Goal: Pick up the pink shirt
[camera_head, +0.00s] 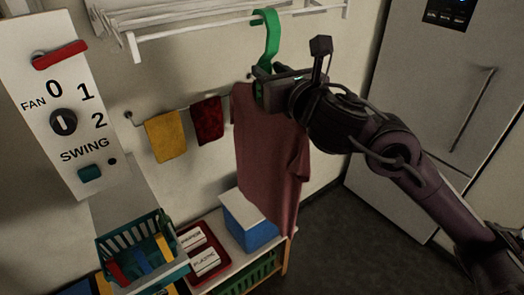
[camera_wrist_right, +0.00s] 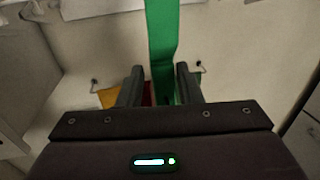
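The pink shirt (camera_head: 268,155), a dull dark pink, hangs upright on a green hanger (camera_head: 266,42). The hanger's hook is at the white rack rail; I cannot tell whether it rests on it. My right gripper (camera_head: 268,90) is at the hanger's neck, at the top of the shirt, and covers part of the collar. In the right wrist view the green hanger strip (camera_wrist_right: 162,45) runs between the two spread fingers of my right gripper (camera_wrist_right: 160,80). A narrow gap shows beside the left finger; the right one looks close to the strip. My left gripper is out of view.
A white drying rack (camera_head: 190,35) is above. Yellow (camera_head: 166,137) and red (camera_head: 207,120) towels hang on the wall. Below are a green basket (camera_head: 128,235), a red tray (camera_head: 215,250) and a blue box (camera_head: 248,226). A fridge (camera_head: 425,100) stands right. Dark floor between is clear.

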